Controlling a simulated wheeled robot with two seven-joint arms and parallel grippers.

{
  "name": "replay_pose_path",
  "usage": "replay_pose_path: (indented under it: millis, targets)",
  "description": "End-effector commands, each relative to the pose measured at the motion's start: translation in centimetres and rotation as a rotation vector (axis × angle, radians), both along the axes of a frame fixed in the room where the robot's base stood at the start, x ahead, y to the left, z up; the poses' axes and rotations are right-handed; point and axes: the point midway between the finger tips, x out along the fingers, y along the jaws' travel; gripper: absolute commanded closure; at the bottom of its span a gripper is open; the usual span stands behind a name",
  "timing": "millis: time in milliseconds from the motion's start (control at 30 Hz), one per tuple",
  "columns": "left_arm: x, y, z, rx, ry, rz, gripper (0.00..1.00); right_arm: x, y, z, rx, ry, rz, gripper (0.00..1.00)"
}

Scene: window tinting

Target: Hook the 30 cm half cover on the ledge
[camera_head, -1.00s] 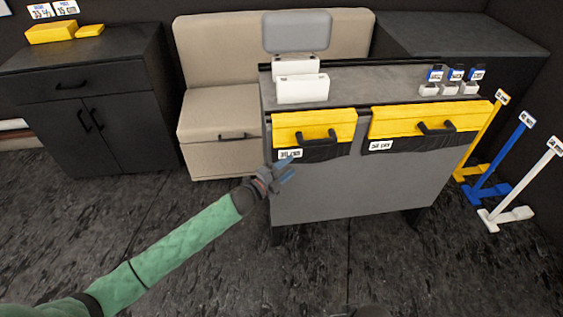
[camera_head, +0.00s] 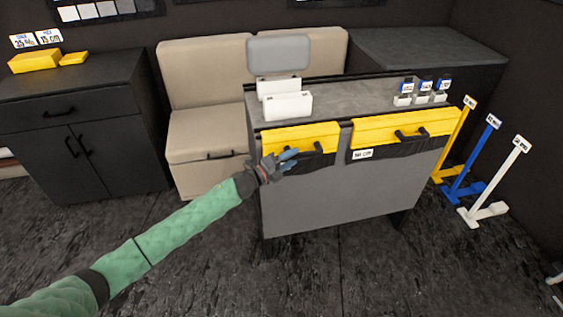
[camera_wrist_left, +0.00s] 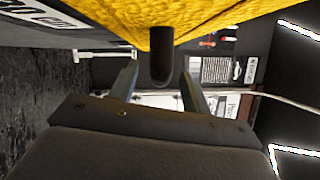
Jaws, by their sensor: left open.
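The smaller yellow cover (camera_head: 290,137) with a black lower edge and a black handle (camera_head: 312,150) hangs at the left of the grey bench's front. It matches the half cover by size; its label is hidden in the head view and too cut off to read in the wrist view. My left gripper (camera_head: 288,157) is open in front of its lower left part. In the left wrist view the yellow cover (camera_wrist_left: 205,14) fills the top, and its handle (camera_wrist_left: 161,62) points down between the open fingers (camera_wrist_left: 160,80), apart from both. I cannot tell which edge is the ledge.
A wider yellow cover (camera_head: 400,130) hangs on the bench's right. White blocks (camera_head: 288,106) and small labelled blocks (camera_head: 424,88) sit on the bench top (camera_head: 350,97). Yellow, blue and white stands (camera_head: 495,180) are at right. A dark cabinet (camera_head: 55,120) stands at left; floor in front is clear.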

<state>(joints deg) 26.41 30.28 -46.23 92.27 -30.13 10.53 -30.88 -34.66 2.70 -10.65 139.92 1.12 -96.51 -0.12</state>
Motion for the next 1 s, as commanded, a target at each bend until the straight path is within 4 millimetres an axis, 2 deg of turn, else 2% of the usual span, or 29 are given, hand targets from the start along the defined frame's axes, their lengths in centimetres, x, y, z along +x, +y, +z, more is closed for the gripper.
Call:
replay_pose_path:
  millis: [133,467,567,733,1000]
  targets:
    - [0.69,-0.85,0.18,-0.001,-0.001,0.0,0.52,0.11,-0.11,-0.36,-0.005,0.006,-0.002,0.64]
    - [0.9,-1.07,0.09,-0.001,0.001,0.0,0.52,0.11,-0.1,-0.7,-0.006,0.01,-0.003,0.64]
    - [0.89,-1.07,0.09,-0.001,0.001,0.0,0.68,0.12,-0.12,-0.64,-0.006,0.009,-0.003,0.64]
    - [0.88,-1.06,0.08,-0.001,0.001,0.0,1.0,0.15,-0.14,-0.58,-0.006,0.008,-0.003,0.64]
    - [0.87,-1.07,0.38,-0.001,0.001,0.0,1.0,0.22,-0.32,-0.23,-0.01,0.004,-0.002,0.64]
